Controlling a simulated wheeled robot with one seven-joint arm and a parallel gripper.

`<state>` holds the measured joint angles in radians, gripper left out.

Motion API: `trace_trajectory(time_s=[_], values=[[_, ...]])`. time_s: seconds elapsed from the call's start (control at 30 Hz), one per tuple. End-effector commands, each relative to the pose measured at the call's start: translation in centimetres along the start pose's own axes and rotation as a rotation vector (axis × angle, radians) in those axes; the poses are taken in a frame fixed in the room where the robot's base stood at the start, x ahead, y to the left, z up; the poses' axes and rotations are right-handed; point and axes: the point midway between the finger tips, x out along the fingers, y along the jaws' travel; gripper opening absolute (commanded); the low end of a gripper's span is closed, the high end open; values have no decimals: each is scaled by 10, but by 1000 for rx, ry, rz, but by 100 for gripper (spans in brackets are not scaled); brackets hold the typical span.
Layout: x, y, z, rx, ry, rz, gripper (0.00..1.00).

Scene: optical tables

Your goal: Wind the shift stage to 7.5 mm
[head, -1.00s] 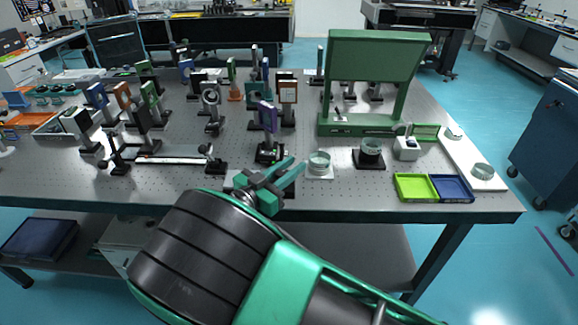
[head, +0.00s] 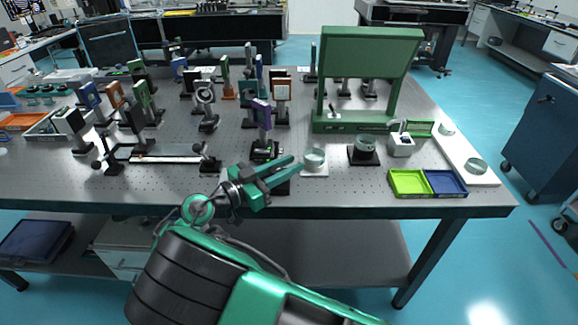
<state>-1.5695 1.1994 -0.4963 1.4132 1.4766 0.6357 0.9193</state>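My gripper (head: 297,165) is at the front edge of the near optical table, its two green fingers pointing right with a gap between them. It looks open and empty. A purple plate in a holder (head: 262,114) stands on a black base (head: 265,150) just behind the fingers; this may be the shift stage, but I cannot be sure. A dark block (head: 281,187) shows partly under the fingers. No knob or millimetre scale is readable, and I cannot tell whether the fingers touch anything.
A glass dish on a white pad (head: 314,160) sits right beside the fingertips. A dish on a black base (head: 363,152), green tray (head: 408,183), blue tray (head: 446,183) and green frame (head: 368,58) stand further right. A rail (head: 165,158) lies left. Several optic mounts stand behind.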

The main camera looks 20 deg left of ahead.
Motion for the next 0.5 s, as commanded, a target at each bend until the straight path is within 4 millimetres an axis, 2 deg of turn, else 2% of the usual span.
trace_trajectory(time_s=[0.03, 0.07, 0.37, 0.5], values=[[0, -1, 0, 1, 0, -4, 35], [0, -1, 0, 1, 0, -3, 42], [-1, 0, 0, 1, 0, -2, 42], [-11, -1, 0, 1, 1, -4, 42]])
